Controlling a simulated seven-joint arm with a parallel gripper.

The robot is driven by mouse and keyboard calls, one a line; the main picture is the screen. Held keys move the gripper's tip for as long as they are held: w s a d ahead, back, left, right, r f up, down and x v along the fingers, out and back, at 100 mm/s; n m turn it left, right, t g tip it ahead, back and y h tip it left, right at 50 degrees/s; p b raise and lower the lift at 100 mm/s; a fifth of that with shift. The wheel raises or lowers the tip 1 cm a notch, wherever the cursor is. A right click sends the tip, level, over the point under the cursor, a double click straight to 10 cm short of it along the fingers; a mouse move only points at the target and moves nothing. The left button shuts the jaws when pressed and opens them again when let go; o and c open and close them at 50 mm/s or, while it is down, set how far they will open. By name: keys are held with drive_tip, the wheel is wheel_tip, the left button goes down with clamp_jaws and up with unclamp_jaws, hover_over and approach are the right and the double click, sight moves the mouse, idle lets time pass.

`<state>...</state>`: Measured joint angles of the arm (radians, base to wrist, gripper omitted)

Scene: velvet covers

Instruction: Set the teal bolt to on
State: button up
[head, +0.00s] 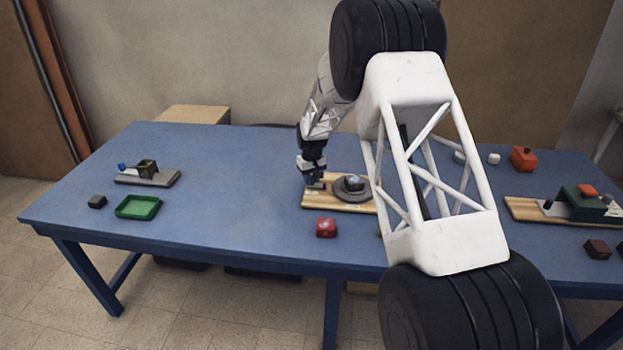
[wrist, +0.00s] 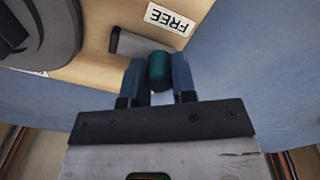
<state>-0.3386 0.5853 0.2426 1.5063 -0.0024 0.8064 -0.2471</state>
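The teal bolt's knob (wrist: 159,70) is a short cylinder on a grey metal bar in the wrist view. In the head view my gripper (head: 314,181) points down at the left end of a wooden board (head: 340,206). A second label at the wrist view's left is mostly hidden, its word unreadable.
A round dark grey dial (head: 353,187) sits on the same board. The blue table between is clear.

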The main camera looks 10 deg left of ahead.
sight(319, 185)
clamp_jaws()
drive_tip(key=shift+d, duration=1.45)
drive_tip(key=o, duration=0.6)
unclamp_jaws()
drive_tip(key=shift+o, duration=0.2)
wheel_tip(319, 185, up, 8)
